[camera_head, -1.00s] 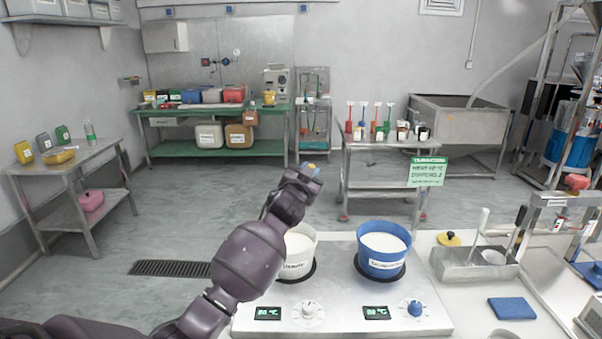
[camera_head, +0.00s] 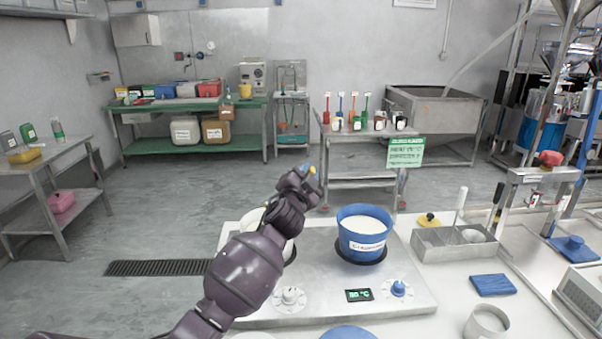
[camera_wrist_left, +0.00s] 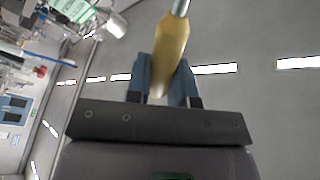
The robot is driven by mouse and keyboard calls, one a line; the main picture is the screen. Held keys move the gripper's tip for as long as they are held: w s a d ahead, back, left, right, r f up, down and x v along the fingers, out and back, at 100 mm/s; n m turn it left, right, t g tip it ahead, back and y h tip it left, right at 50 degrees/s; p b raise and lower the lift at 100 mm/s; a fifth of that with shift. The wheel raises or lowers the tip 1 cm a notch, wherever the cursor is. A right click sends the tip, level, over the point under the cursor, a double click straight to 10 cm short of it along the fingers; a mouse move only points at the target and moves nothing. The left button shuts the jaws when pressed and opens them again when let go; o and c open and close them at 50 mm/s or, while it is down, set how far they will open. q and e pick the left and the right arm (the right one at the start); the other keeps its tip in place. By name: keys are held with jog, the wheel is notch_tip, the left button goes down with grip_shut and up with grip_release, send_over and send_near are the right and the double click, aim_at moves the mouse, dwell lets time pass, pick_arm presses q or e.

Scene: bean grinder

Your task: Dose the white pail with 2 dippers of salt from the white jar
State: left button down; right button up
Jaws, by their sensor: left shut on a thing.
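A white pail (camera_head: 250,222) stands on the left plate of the two-plate heater, largely hidden behind my left arm. My left gripper (camera_head: 309,173) is raised above the heater's back edge. In the left wrist view the left gripper (camera_wrist_left: 164,88) is shut on a yellow-tan handle (camera_wrist_left: 171,45) with a metal shaft; its far end is out of frame, so I cannot tell if it is a dipper. A whitish open container (camera_head: 487,324) is cut off at the lower right; I cannot tell if it is the salt jar. My right gripper is not in view.
A blue pail (camera_head: 363,242) with white contents stands on the right plate of the heater (camera_head: 320,295). Right of it are a metal tray (camera_head: 455,246) with a white-handled tool and a blue pad (camera_head: 493,285). A blue round thing (camera_head: 350,333) shows at the bottom edge.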

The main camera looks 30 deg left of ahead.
pick_arm(q)
jog(key=d+f+m+h+b, duration=0.1)
jog(key=d+f+m+b, duration=0.3)
jog(key=f+m, duration=0.1)
jog(key=shift+d+f+m+t+h, duration=0.15)
jog(key=shift+f+m+t+h, duration=0.2)
jog(key=shift+f, duration=0.35)
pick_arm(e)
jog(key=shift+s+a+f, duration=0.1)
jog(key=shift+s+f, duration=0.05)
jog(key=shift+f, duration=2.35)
